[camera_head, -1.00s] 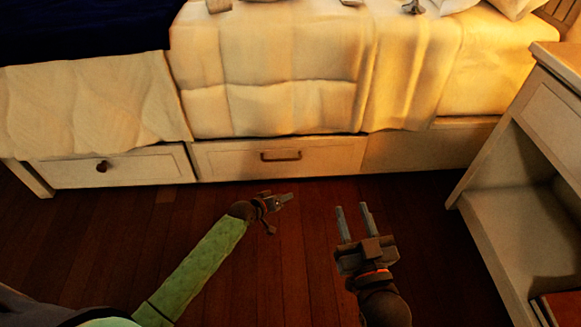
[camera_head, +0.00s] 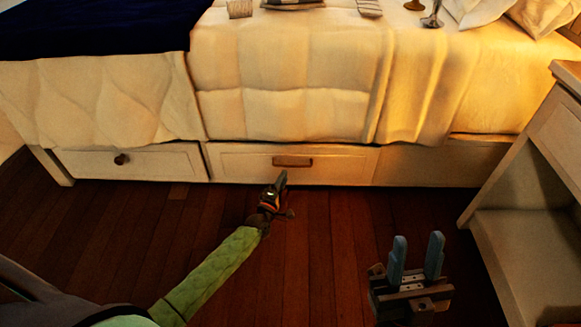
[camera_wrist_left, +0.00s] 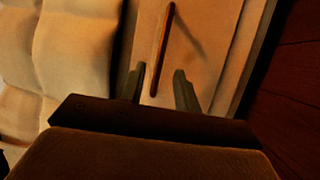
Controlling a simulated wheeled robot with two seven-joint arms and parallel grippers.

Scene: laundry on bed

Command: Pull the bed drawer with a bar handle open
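The bed drawer (camera_head: 235,164) with a bar handle (camera_head: 292,162) is shut in the middle of the bed's base. My left gripper (camera_head: 281,178) is just in front of and below the handle in the head view. In the left wrist view the handle (camera_wrist_left: 162,50) runs lengthwise, its near end between the two open fingers of the left gripper (camera_wrist_left: 158,88). I cannot tell whether the fingers touch it. My right gripper (camera_head: 417,258) is open and empty over the floor at the lower right.
A drawer with a round knob (camera_head: 121,159) is left of the bar-handle drawer. A nightstand (camera_head: 530,160) stands at the right. Bedding (camera_head: 285,85) hangs above the drawers. The wooden floor (camera_head: 330,225) in front of them is clear.

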